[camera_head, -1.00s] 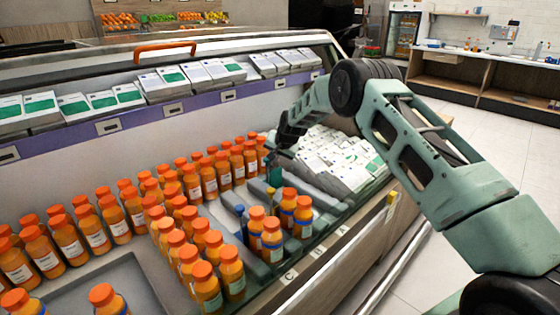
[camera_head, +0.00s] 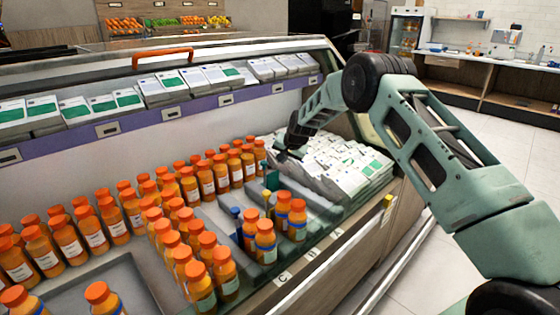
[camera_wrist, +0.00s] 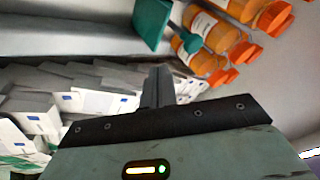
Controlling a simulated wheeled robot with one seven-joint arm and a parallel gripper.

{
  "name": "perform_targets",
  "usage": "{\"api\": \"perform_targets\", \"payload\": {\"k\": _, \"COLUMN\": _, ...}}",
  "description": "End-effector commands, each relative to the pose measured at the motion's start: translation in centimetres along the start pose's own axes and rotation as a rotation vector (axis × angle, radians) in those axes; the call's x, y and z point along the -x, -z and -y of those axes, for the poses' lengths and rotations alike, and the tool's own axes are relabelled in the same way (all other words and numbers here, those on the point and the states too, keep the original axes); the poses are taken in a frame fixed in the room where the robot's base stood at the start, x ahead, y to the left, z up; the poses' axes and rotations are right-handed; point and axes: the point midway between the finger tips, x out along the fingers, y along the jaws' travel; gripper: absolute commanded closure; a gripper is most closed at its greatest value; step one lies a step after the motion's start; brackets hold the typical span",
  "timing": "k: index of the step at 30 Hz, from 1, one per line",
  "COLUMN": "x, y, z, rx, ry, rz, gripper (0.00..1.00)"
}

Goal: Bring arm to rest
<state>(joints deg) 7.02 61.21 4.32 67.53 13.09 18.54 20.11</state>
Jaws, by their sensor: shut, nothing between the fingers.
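My gripper (camera_head: 284,153) is at the end of my green arm, which reaches from the right over the open display case (camera_head: 385,205). In the wrist view its fingers (camera_wrist: 158,84) are together with nothing between them. In the head view it is above the near left edge of a pile of white boxes (camera_head: 345,165), to the right of the rows of orange bottles (camera_head: 190,185). The wrist view shows the boxes (camera_wrist: 95,100) at left and several orange bottles (camera_wrist: 205,30) at upper right, apart from the fingers.
A shelf of boxed packs (camera_head: 165,85) runs along the back. The tiled floor (camera_head: 500,150) at right is clear.

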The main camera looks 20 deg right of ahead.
Motion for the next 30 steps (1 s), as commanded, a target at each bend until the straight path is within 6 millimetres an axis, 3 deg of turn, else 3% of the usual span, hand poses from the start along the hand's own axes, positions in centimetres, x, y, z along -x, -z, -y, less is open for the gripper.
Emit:
{"api": "perform_targets", "payload": {"k": 12, "x": 7.3, "y": -0.1, "z": 0.1, "rx": 0.001, "ry": 0.001, "rz": 0.001, "gripper": 1.0}}
{"api": "perform_targets", "payload": {"k": 23, "x": 8.8, "y": -0.3, "z": 0.2, "rx": 0.005, "ry": 0.001, "rz": 0.006, "gripper": 1.0}}
{"api": "perform_targets", "payload": {"k": 26, "x": 10.2, "y": -1.7, "z": 1.9, "rx": 0.037, "ry": 0.009, "rz": 0.031, "gripper": 1.0}}
{"api": "perform_targets", "payload": {"k": 30, "x": 14.9, "y": -6.6, "z": 6.1, "rx": 0.148, "ry": 0.028, "rz": 0.112, "gripper": 1.0}}
